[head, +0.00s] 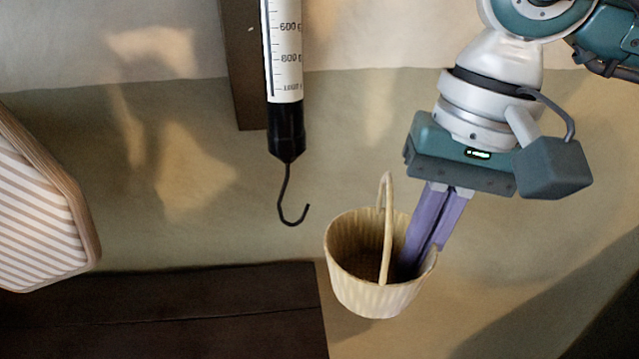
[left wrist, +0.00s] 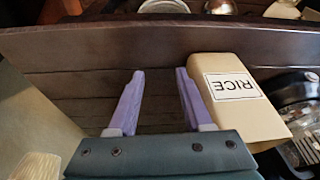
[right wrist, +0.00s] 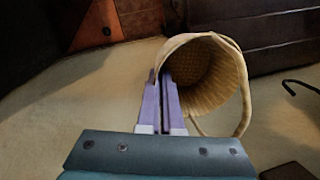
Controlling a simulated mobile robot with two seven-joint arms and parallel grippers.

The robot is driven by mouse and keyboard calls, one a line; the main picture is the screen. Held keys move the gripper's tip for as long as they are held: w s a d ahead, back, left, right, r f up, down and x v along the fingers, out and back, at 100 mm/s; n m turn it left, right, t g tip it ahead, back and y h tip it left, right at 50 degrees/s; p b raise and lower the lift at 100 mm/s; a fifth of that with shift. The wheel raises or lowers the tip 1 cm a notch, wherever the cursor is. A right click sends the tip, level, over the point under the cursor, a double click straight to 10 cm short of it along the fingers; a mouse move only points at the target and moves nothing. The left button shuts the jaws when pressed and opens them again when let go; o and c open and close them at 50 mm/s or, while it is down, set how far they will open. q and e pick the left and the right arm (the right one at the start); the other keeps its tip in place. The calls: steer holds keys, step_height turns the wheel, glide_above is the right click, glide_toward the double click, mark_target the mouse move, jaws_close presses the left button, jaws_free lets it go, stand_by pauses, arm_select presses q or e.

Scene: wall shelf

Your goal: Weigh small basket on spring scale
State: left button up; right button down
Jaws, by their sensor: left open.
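The small basket (head: 372,298) is pale, woven and ribbed, with an arched handle. It hangs in the air below and right of the spring scale (head: 285,100). The scale ends in a black hook (head: 290,215), which is empty and apart from the basket handle. My right gripper (head: 417,262) is shut on the basket's right rim. The right wrist view shows the basket (right wrist: 205,80) at the fingertips and the hook (right wrist: 300,85) at the right. My left gripper (left wrist: 160,72) is open and empty over a dark wooden surface.
A box labelled RICE (left wrist: 238,98) stands right of my left gripper, with dark cookware (left wrist: 295,95) beyond it. A dark shelf (head: 160,310) lies below the hook. A striped board (head: 40,220) is at the left. The space between hook and basket is clear.

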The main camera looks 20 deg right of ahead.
arm_select(q)
steer(key=shift+s+d, duration=0.1)
steer(key=shift+s, duration=0.05)
arm_select(e)
steer(key=shift+a, duration=0.1)
arm_select(q)
steer(key=shift+d+r, duration=0.1)
arm_select(e)
steer(key=shift+w+a, duration=0.1)
steer(key=shift+a, duration=0.3)
arm_select(q)
steer(key=shift+r+p, duration=0.2)
steer(key=shift+p, duration=0.15)
arm_select(e)
steer(key=shift+w+a, duration=0.25)
steer(key=shift+a, duration=0.55)
steer(key=shift+w+a, duration=0.25)
steer(key=shift+a, duration=0.5)
steer(key=shift+f, duration=0.1)
arm_select(q)
steer(key=shift+f, duration=0.15)
steer(key=shift+f+b, duration=0.2)
steer(key=shift+b, duration=0.15)
arm_select(e)
steer(key=shift+w+a, duration=0.1)
steer(key=shift+a, duration=0.4)
arm_select(q)
steer(key=shift+f, duration=0.15)
arm_select(e)
steer(key=shift+a, duration=0.1)
